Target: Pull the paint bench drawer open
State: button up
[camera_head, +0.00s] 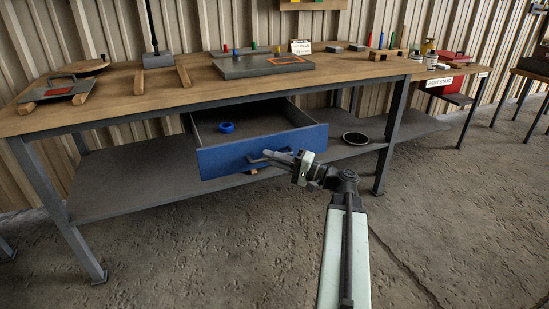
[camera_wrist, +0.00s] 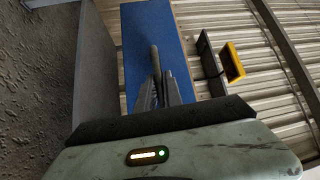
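The drawer (camera_head: 235,158) with a blue front hangs under the long wooden bench (camera_head: 130,92). It stands pulled out, and its grey inside shows, with a blue ring (camera_head: 227,127) lying in it. The drawer's bar handle (camera_head: 256,160) is on the blue front. My gripper (camera_head: 283,157) is at the right part of this handle. In the wrist view, the fingers (camera_wrist: 163,88) are close together around the handle bar (camera_wrist: 154,57), in front of the blue face (camera_wrist: 148,22). The exact contact is partly hidden by the fingers.
A grey lower shelf (camera_head: 130,182) runs under the drawer, with a dark round dish (camera_head: 355,138) on it. Bench legs (camera_head: 392,140) stand to the right of the drawer. A side stand with a red box (camera_head: 452,58) is farther right. Open floor (camera_head: 450,220) lies in front.

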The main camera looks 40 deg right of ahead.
jog(key=o, duration=0.4)
jog(key=shift+a, duration=0.25)
jog(key=shift+d, duration=0.1)
jog(key=b+v, duration=0.1)
jog(key=v, duration=0.7)
